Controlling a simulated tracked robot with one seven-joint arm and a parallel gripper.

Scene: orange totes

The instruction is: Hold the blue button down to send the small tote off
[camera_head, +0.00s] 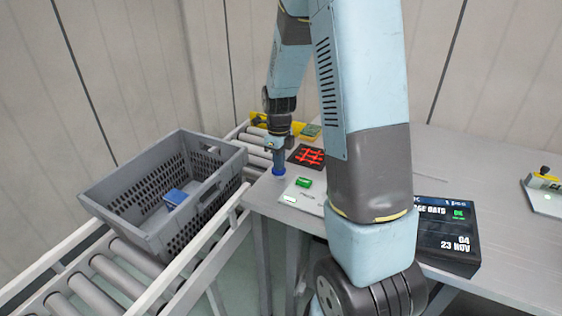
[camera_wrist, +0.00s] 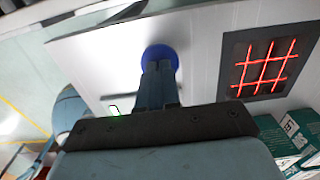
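The blue button (camera_head: 278,171) is at the left corner of the grey table, and its round blue rim shows in the wrist view (camera_wrist: 178,52). My gripper (camera_head: 278,163) points down onto it. In the wrist view my gripper's fingers (camera_wrist: 158,70) are together with nothing between them, and their tips overlap the button. The tips look to be at the button's top; I cannot tell how far it is pressed. The small grey tote (camera_head: 125,213) with slotted walls stands on the roller conveyor, holding a blue box (camera_head: 175,197).
A green button (camera_head: 304,182) sits on a light panel right of the blue button. Behind it is a black scanner plate with red lines (camera_head: 307,156). A dark display (camera_head: 447,238) stands at the right. The conveyor rollers (camera_head: 118,262) run beside the table.

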